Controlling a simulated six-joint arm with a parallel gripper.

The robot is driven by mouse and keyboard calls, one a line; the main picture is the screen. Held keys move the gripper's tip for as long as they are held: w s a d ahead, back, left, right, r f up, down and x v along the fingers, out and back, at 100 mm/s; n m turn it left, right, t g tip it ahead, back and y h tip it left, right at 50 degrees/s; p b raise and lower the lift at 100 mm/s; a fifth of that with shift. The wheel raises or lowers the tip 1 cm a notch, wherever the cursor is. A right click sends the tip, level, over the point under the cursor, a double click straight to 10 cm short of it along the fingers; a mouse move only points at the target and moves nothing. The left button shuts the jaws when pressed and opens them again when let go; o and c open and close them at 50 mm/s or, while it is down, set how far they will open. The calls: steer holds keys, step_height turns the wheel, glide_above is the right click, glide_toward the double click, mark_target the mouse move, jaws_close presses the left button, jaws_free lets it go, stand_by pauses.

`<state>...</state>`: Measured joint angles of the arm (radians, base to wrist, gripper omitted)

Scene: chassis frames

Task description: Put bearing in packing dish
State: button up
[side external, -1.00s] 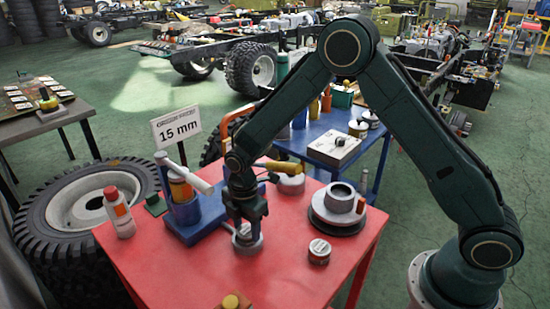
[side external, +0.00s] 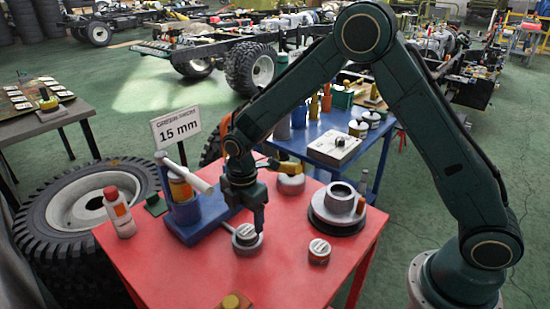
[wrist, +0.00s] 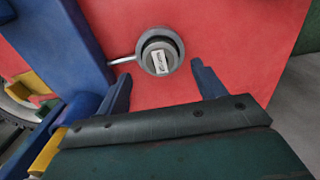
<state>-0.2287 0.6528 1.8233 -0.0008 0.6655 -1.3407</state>
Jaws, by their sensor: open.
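A grey round dish (side external: 247,247) with a thin rod handle sits on the red table, and it also shows in the wrist view (wrist: 145,67). Inside it lies a round dark-edged piece with a pale label (wrist: 159,61), seemingly the bearing; the side view shows this piece too (side external: 245,233). My gripper (wrist: 161,70) is open and empty, its blue fingers apart on the near side of the dish in the wrist view. In the side view it hangs just above the dish, fingers pointing down.
A blue stand (side external: 200,228) with a lever and a can is left of the dish. A small labelled tin (side external: 319,256) stands to the right, and a large grey ring on a round base (side external: 340,210) farther back. A red-capped bottle (side external: 118,217) stands at the left edge.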

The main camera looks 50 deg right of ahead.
mark_target(249, 231)
step_height(249, 231, up, 8)
steer(key=shift+r, duration=0.15)
stand_by(0.7)
steer(key=s+d+r+m+t, duration=0.1)
steer(key=s+d+r+m, duration=0.25)
steer(key=s+r, duration=0.3)
steer(key=s+d+r+m+t, duration=0.2)
steer(key=s+d+r+m, duration=0.1)
steer(key=s+r+m, duration=0.3)
steer(key=s+d+r+m+t, duration=0.1)
steer(key=s+d+m, duration=0.1)
steer(key=s+m, duration=0.2)
steer(key=s+d+r+m+t, duration=0.1)
steer(key=s+m, duration=0.3)
steer(key=s, duration=0.6)
steer(key=shift+s+d+r+t, duration=0.3)
steer(key=shift+s+d+r, duration=0.05)
steer(key=shift+d+r, duration=0.2)
